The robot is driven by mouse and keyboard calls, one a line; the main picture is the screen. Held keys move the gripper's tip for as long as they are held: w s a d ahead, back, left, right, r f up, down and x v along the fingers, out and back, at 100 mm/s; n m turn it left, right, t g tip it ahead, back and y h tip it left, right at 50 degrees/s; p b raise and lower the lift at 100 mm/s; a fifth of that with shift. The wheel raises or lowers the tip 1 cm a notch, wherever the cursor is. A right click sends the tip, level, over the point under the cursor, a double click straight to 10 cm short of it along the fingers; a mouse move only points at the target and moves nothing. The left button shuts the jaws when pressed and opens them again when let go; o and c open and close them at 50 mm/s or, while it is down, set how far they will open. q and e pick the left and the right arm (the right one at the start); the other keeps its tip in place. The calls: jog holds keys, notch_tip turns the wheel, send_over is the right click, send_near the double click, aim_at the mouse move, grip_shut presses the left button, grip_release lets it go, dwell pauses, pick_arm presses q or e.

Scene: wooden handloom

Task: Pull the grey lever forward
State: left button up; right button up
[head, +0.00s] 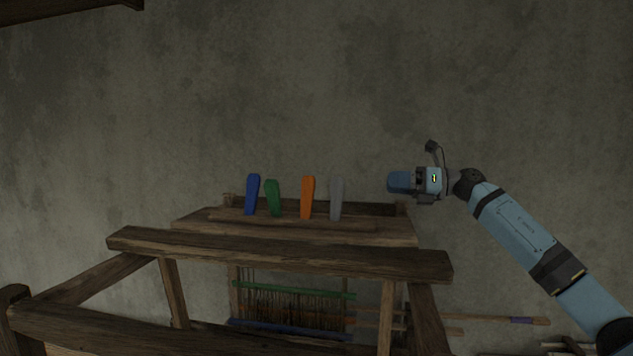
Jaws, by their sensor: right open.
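The grey lever (336,198) stands nearly upright at the right end of a row of levers on top of the wooden loom (280,250). To its left in the row are an orange lever (307,197), a green lever (273,198) and a blue lever (252,194). My right gripper (392,182) is to the right of the grey lever, near the height of its top, pointing left. It is open and apart from the lever, with nothing seen between its fingers. My left gripper is not in view.
A thick wooden beam (220,248) of the loom frame crosses in front of the levers. Threads and a green bar (300,290) show below it. A plain wall (330,80) stands behind, and the space above the levers is clear.

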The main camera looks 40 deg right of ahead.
aim_at(342, 180)
jog(key=p+x, duration=0.5)
jog(key=x, duration=0.7)
jog(key=shift+w+a+r, duration=0.1)
jog(key=shift+w+a, duration=0.1)
jog(key=shift+w, duration=0.15)
jog(key=shift+w+a, duration=0.3)
jog(key=shift+w, duration=0.05)
grip_shut()
